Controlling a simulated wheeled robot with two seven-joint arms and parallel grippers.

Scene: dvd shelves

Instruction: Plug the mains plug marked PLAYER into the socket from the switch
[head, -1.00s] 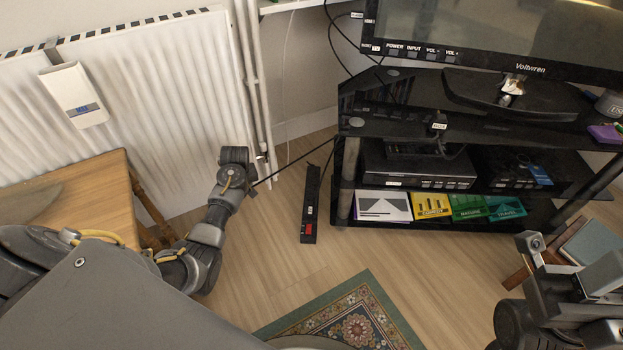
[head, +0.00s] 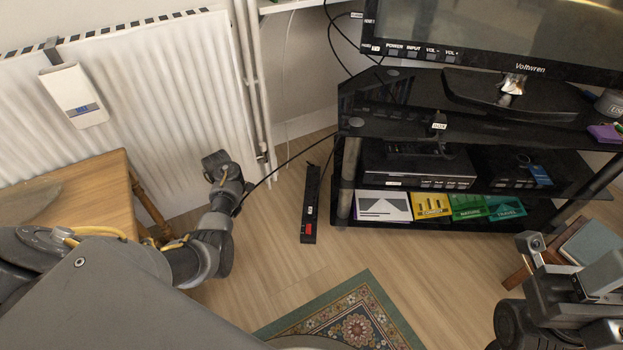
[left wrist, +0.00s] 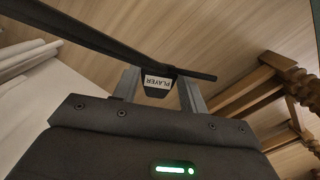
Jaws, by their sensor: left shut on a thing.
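My left gripper (head: 238,208) is shut on a black mains plug in front of the radiator. In the left wrist view the plug (left wrist: 158,88) sits between the two fingers, with a white PLAYER label facing the camera. The plug is hardly visible in the head view; its black cable (head: 290,160) runs up right towards the TV stand. A black power strip (head: 311,205) lies on the floor right of the gripper, apart from it, with a red switch (head: 309,229) at its near end. Its individual sockets are too small to tell. My right gripper (head: 568,262) is open and empty at lower right.
The black TV stand (head: 345,180) is just right of the strip, holding a player (head: 415,167) and several coloured cases. A wooden table (head: 90,190) and white radiator (head: 160,110) are at left. A patterned rug (head: 350,315) lies in front. Floor around the strip is clear.

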